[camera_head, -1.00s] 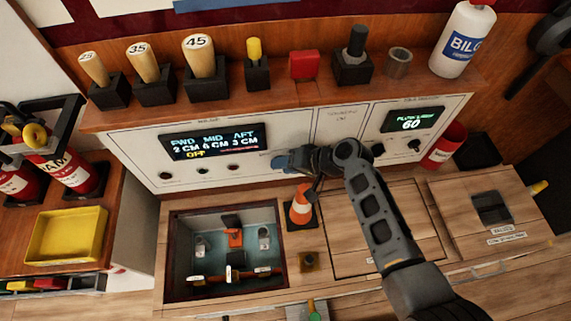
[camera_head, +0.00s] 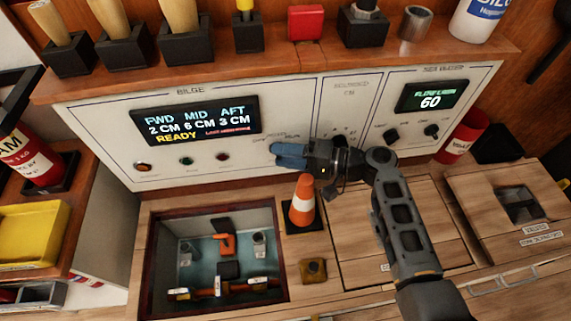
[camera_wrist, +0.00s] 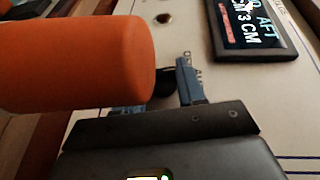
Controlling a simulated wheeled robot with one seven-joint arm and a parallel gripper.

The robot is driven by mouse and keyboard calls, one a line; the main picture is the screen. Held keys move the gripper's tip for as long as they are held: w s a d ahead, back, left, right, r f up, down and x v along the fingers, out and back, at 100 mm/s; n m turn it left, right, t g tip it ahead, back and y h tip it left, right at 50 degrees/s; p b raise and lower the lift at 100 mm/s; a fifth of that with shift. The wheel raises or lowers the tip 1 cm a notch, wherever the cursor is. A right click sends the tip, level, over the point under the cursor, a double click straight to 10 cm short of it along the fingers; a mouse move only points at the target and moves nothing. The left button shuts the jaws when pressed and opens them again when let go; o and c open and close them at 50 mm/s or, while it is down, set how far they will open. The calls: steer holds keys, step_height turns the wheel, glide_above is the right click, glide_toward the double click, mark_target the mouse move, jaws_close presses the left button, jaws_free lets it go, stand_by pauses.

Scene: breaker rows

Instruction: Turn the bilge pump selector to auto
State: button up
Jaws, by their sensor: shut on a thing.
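The bilge panel (camera_head: 100,115) is a white board with a display (camera_head: 197,133) reading FWD 2 CM, MID 6 CM, AFT 3 CM and READY in yellow. My gripper (camera_head: 288,156) has its blue fingers against the panel, right of the display, just below small selector labels. In the wrist view my gripper (camera_wrist: 165,90) is shut on the dark selector knob (camera_wrist: 167,83), partly hidden behind an orange shape and a finger. The head view hides the knob behind the fingers, so its exact setting cannot be read.
An orange-and-white cone (camera_head: 303,205) stands just below my gripper; its orange body (camera_wrist: 75,62) fills the wrist view's left. An open hatch (camera_head: 150,262) lies lower left. A shelf (camera_head: 290,60) with wooden plugs overhangs the panel. Two knobs sit further right on the panel.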

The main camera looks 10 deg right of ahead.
steer(key=shift+f+m+y+b, duration=0.3)
steer(key=shift+y+b, duration=0.5)
steer(key=shift+b, duration=0.3)
steer(key=shift+r, duration=0.1)
steer(key=o, duration=1)
steer(key=shift+o, duration=0.2)
steer(key=v, duration=0.8)
steer(key=shift+a, duration=0.1)
